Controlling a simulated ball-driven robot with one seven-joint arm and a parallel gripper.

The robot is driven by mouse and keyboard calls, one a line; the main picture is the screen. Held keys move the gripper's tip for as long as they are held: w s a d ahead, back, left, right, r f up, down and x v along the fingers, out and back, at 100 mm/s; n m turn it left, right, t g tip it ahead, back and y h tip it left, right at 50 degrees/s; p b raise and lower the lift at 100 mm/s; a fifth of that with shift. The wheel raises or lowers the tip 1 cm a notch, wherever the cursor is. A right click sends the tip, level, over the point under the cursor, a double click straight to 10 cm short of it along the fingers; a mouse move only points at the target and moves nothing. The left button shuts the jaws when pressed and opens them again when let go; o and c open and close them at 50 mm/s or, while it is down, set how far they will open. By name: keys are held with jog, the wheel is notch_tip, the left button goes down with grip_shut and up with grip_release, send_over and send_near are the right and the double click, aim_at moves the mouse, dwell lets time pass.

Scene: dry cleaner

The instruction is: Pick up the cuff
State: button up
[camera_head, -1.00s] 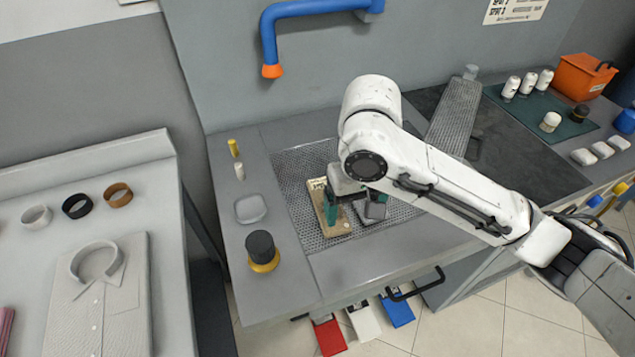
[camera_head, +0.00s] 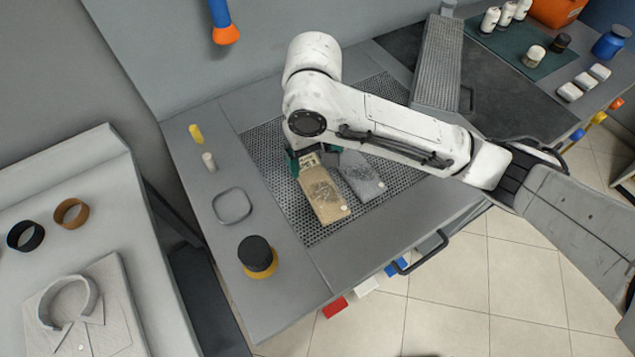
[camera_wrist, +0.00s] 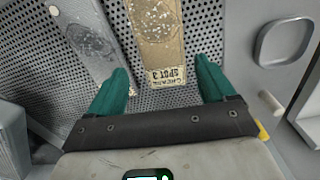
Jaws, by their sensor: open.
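No single thing is plainly labelled as the cuff. Two open bands that look like cuffs, one black (camera_head: 25,236) and one brown (camera_head: 71,213), stand on the left table. A tan stained strip (camera_head: 325,198) and a grey stained strip (camera_head: 361,177) lie side by side on the perforated grid (camera_head: 262,150). My gripper (camera_head: 309,160) is over the grid at the tan strip's far end, well away from the bands. In the wrist view my gripper (camera_wrist: 160,88) is open with teal fingers and holds nothing. The tan strip's end (camera_wrist: 168,66), marked SPOT 3, lies just ahead between the fingertips.
A folded shirt (camera_head: 85,318) lies on the left table. A grey oval dish (camera_head: 233,206) and a black-topped yellow pot (camera_head: 257,257) stand left of the grid. A ridged board (camera_head: 437,65) is behind my arm. An orange-tipped blue pipe (camera_head: 224,25) hangs above.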

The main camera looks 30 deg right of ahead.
aim_at(315, 179)
jog(key=shift+s+a+f+p, duration=0.1)
jog(key=shift+s+f+p, duration=0.1)
jog(key=shift+f, duration=1.15)
jog(key=shift+s+a+f+p, duration=0.1)
jog(key=shift+s+f+p, duration=0.05)
jog(key=shift+f, duration=1.2)
jog(key=c, duration=0.8)
jog(key=shift+r, duration=0.1)
